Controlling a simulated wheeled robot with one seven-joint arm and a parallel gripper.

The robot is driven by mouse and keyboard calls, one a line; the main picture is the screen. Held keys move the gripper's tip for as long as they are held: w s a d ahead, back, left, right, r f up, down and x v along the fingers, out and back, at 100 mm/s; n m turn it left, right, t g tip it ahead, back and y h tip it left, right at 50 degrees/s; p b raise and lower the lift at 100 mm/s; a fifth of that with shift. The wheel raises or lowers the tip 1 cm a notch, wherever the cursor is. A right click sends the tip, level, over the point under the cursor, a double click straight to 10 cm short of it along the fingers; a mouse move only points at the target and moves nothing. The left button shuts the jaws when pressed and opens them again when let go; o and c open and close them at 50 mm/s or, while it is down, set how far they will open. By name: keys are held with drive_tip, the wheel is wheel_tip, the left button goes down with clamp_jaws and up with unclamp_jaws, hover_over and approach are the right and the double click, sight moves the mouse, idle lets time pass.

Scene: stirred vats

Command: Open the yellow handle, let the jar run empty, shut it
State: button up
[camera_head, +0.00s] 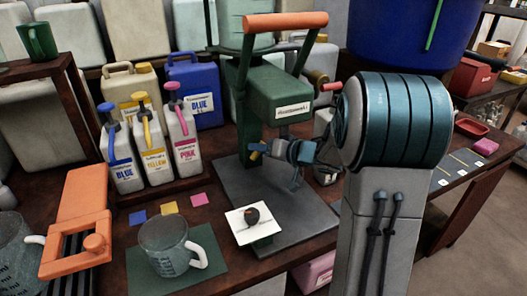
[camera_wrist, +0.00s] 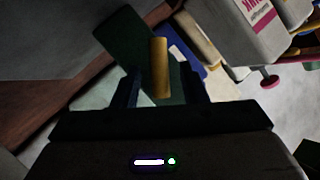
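The yellow handle (camera_head: 255,155) sticks out low on the green machine (camera_head: 280,92). It also shows in the wrist view as a yellow bar (camera_wrist: 160,68), upright in that picture. The jar (camera_head: 245,30) is greenish and see-through, on top of the machine behind the orange bar; its level cannot be told. My gripper (camera_head: 270,150) is at the machine's front, close to the yellow handle. In the wrist view my gripper (camera_wrist: 162,90) has its two dark fingers apart, one on each side of the yellow bar, with gaps showing. Whether the bar is fully between the fingertips is unclear.
A clear jug (camera_head: 165,245) stands on a green mat (camera_head: 212,258). Pump bottles (camera_head: 152,140) stand left; an orange-handled device (camera_head: 80,225) is at far left.

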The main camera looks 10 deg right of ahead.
clamp_jaws()
drive_tip(key=shift+r+p, duration=0.1)
drive_tip(key=shift+p, duration=0.2)
drive_tip(key=shift+a+n+h+p, duration=0.25)
drive_tip(key=shift+n+h+p, duration=1.15)
drive_tip(key=shift+p, duration=0.75)
